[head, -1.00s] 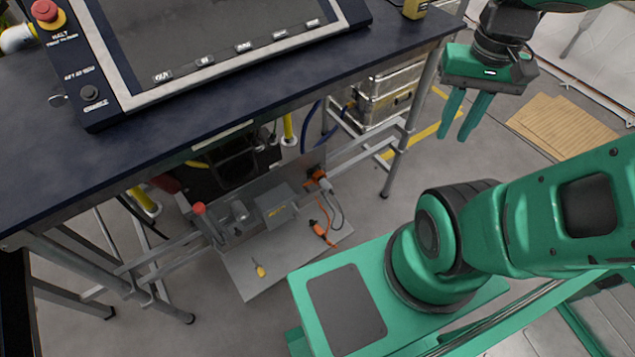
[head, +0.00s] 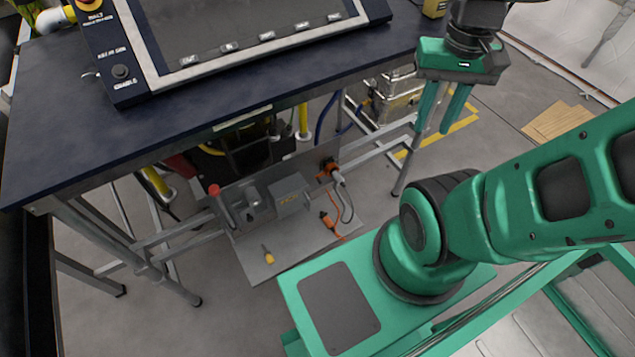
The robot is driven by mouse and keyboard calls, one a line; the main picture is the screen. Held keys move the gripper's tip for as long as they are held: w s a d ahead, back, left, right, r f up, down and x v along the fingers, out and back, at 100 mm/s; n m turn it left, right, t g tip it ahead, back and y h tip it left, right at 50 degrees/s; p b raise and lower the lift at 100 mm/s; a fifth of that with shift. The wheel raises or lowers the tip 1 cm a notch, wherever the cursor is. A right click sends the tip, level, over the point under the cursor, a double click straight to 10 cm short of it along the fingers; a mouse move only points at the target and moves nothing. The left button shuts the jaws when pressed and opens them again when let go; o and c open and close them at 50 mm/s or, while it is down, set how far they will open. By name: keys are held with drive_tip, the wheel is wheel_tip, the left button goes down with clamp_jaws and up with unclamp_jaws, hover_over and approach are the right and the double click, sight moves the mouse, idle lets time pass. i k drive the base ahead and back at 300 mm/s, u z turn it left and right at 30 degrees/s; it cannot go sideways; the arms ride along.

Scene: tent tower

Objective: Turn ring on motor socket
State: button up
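My gripper (head: 441,107) hangs at the upper right, off the right end of the table, with its two green fingers pointing down. A gap shows between the fingers and nothing is held. The motor unit is a grey box (head: 291,193) on a metal panel under the table. An orange socket part (head: 327,170) with a grey plug and cable (head: 345,199) sits at its right end. The ring on the socket is too small to make out. My gripper is above and to the right of the socket, well apart from it.
A dark blue table (head: 230,104) with a large screen console (head: 240,30) stands above the panel. A table leg (head: 402,172) stands right of the panel. An orange connector (head: 330,222) and a yellow-handled tool (head: 268,256) lie on the panel. Metal cases (head: 395,95) stand behind.

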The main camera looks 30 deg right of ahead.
sight(331, 165)
drive_tip(key=k, duration=1.75)
drive_tip(key=z, duration=0.9)
drive_tip(key=i, duration=1)
